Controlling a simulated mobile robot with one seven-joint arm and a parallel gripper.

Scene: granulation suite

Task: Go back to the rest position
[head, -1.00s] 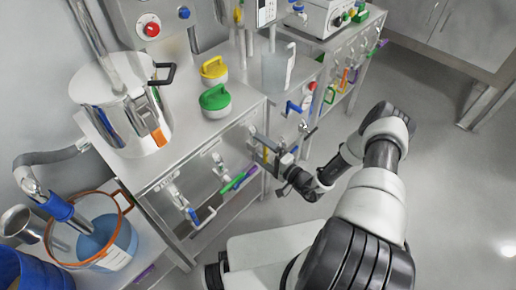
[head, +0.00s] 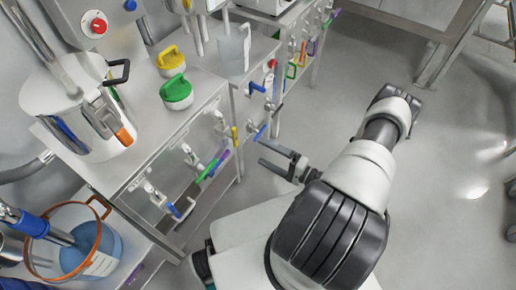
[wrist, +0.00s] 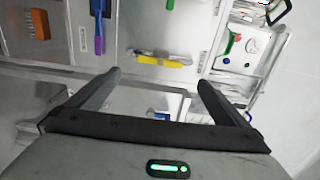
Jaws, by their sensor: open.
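My gripper (head: 279,161) is open in the head view, low in front of the steel bench and to the right of its valves, with clear space around it. In the wrist view, my gripper (wrist: 157,84) shows two dark fingers spread wide with nothing between them. My arm runs from the bottom of the head view up to the right and bends back toward the bench.
The steel bench (head: 150,147) carries a steel pot (head: 85,125), a green-lidded jar (head: 177,93) and a yellow-lidded jar (head: 171,61). Valves with coloured handles line its front. An orange-rimmed container (head: 84,204) stands lower left. The floor (head: 450,150) at right is open.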

